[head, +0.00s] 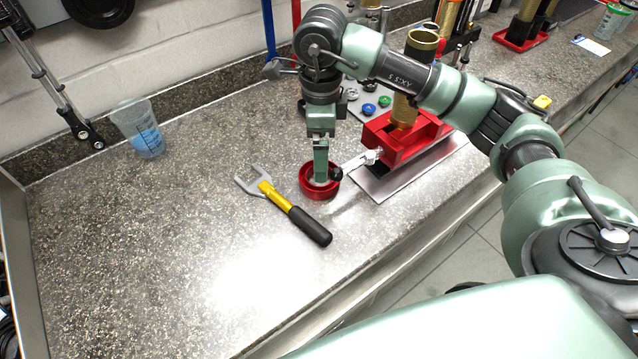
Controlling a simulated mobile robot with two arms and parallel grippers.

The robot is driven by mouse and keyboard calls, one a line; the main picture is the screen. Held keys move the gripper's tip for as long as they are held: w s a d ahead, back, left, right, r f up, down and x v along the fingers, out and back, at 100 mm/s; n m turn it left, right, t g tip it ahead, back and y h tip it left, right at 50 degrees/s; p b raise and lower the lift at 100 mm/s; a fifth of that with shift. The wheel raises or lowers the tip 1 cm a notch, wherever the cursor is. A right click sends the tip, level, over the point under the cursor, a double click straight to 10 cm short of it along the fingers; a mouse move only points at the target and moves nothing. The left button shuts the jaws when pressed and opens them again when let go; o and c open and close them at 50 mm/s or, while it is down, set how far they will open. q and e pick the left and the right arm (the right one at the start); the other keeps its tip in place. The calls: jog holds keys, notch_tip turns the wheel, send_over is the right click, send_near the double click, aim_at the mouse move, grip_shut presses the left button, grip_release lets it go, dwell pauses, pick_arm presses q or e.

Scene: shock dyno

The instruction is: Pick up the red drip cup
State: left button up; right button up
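The red drip cup (318,191), a low round red cup, stands upright on the speckled grey counter near the middle of the head view. My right gripper (321,178) comes down from above, pointing straight down at the cup. Its fingertips overlap the cup's opening and hide part of its inside and far rim. Whether the fingers are apart or closed on the cup wall cannot be told. My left gripper is not in view.
A wrench with a yellow and black handle (287,208) lies just left of the cup. A red vise (408,140) on a metal plate (400,180) holds a gold cylinder (405,108) at the right. A clear beaker (139,130) stands at the left. The counter's front left is clear.

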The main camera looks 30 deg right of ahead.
aim_at(314, 192)
jog(key=f+p, duration=0.1)
jog(key=f, duration=0.1)
jog(key=f+p, duration=0.1)
jog(key=f, duration=0.1)
jog(key=f+p, duration=0.1)
jog(key=f, duration=0.2)
jog(key=shift+s+a, duration=0.2)
jog(key=shift+s, duration=0.1)
jog(key=shift+f, duration=0.35)
jog(key=c, duration=1.3)
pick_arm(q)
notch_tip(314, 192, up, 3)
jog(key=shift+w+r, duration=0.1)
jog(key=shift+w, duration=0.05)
pick_arm(e)
jog(key=shift+r, duration=0.15)
